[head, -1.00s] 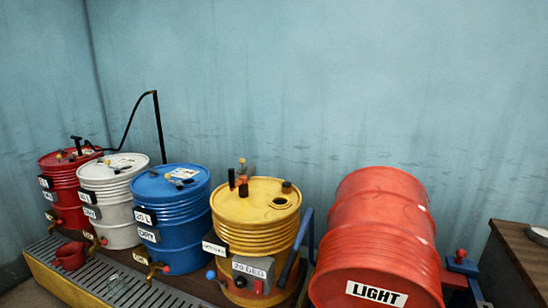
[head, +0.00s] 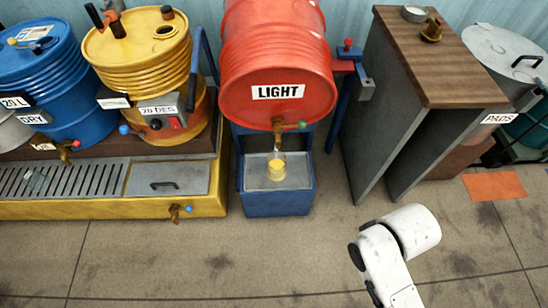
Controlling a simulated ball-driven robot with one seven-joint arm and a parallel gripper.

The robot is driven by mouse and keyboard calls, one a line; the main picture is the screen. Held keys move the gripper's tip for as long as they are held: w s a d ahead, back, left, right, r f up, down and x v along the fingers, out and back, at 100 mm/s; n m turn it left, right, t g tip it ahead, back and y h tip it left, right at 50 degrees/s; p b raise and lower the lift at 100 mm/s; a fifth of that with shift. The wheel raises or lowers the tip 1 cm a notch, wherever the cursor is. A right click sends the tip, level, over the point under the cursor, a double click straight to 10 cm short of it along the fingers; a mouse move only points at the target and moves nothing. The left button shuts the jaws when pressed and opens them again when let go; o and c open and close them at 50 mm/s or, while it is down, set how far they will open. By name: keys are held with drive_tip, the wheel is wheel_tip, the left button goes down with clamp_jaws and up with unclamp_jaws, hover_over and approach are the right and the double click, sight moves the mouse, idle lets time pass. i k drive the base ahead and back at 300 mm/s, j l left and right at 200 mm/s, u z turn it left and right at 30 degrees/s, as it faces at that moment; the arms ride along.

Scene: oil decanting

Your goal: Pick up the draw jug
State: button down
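A small yellow vessel (head: 277,170) stands upright on the tray (head: 254,184) of a blue stand, below the brass tap (head: 277,134) of the red drum marked LIGHT (head: 277,70). Nothing labels it, so I cannot tell whether it is the draw jug. My white arm shows at the lower right, over the floor and apart from these things. My gripper is not in view.
Blue (head: 40,85) and yellow (head: 143,52) drums stand behind the yellow-edged grate (head: 75,179). A wood-topped bench (head: 440,70) stands right of the red drum. A grey lidded bin (head: 505,50) and an orange mat (head: 492,186) are farther right. The front floor is open.

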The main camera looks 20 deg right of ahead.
sight(276, 160)
drive_tip(key=i+j+z, duration=0.25)
drive_tip(key=j, duration=0.4)
drive_tip(key=i+j+z, duration=0.1)
drive_tip(key=i+j, duration=0.15)
drive_tip(key=i+j+z, duration=0.1)
drive_tip(key=j, duration=0.35)
drive_tip(key=i+j+z, duration=0.1)
drive_tip(key=j, duration=0.25)
drive_tip(key=i+j+z, duration=0.15)
drive_tip(key=j, duration=0.25)
drive_tip(key=i+j+z, duration=0.1)
drive_tip(key=j, duration=0.25)
drive_tip(key=i, duration=0.1)
